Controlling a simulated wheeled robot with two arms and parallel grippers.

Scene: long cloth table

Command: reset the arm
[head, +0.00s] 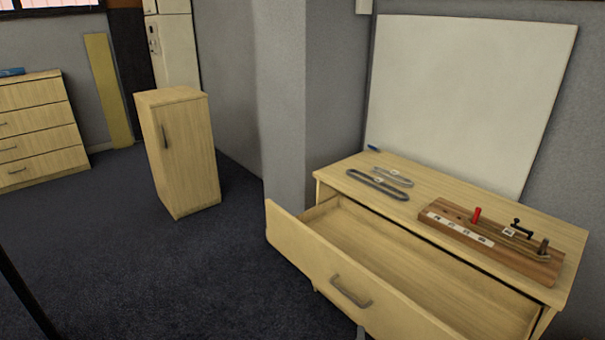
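Neither of my grippers can be made out in the head view. I cannot tell what either one is. A light wood dresser (330,180) stands at the right with its top drawer (345,272) pulled out. The part of the drawer that shows looks empty.
On the dresser top lie a wooden board (455,238) with a red peg (476,215) and a black crank (521,229), and two grey looped pieces (378,184). A small cabinet (180,155) stands left of the pillar. Dark carpet (150,270) is clear at left.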

